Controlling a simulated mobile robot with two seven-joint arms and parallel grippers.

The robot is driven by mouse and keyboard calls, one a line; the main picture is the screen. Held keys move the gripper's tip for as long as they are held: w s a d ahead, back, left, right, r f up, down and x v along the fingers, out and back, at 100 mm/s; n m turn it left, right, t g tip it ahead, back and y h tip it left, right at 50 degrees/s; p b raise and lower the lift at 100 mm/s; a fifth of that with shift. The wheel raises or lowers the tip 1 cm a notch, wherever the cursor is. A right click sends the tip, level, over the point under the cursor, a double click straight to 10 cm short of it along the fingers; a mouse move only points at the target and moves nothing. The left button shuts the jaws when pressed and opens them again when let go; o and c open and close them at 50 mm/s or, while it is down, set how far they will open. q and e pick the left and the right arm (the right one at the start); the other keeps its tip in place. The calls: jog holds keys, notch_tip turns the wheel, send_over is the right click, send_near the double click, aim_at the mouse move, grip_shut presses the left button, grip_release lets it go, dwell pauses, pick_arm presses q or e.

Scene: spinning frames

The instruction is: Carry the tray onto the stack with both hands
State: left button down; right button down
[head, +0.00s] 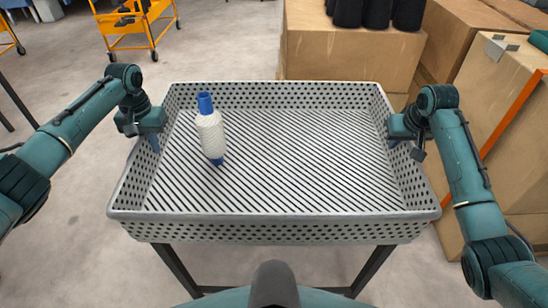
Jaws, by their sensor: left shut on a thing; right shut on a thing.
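A light grey perforated tray (300,150) with slotted floor fills the middle of the head view. A white yarn bobbin with blue ends (210,130) stands in its left part, tilted slightly in the picture. My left gripper (152,138) is shut on the tray's left wall. My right gripper (398,140) is shut on the tray's right wall. The tray looks roughly level. Dark legs of a stand (372,270) show below it; I cannot tell whether the tray rests on the stand or hangs above it. No stack of trays is clearly visible.
Cardboard boxes (345,55) stand behind the tray, with black spools (378,12) on top. More boxes (500,110) stand close by my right arm. An orange cart (140,25) is at the back left. Bare concrete floor (235,45) lies between cart and boxes.

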dwell(0.5)
pick_arm(q)
jog(key=shift+w+r, duration=0.1)
jog(key=shift+r, duration=0.15)
pick_arm(e)
jog(key=shift+w+r, duration=0.1)
jog(key=shift+r, duration=0.15)
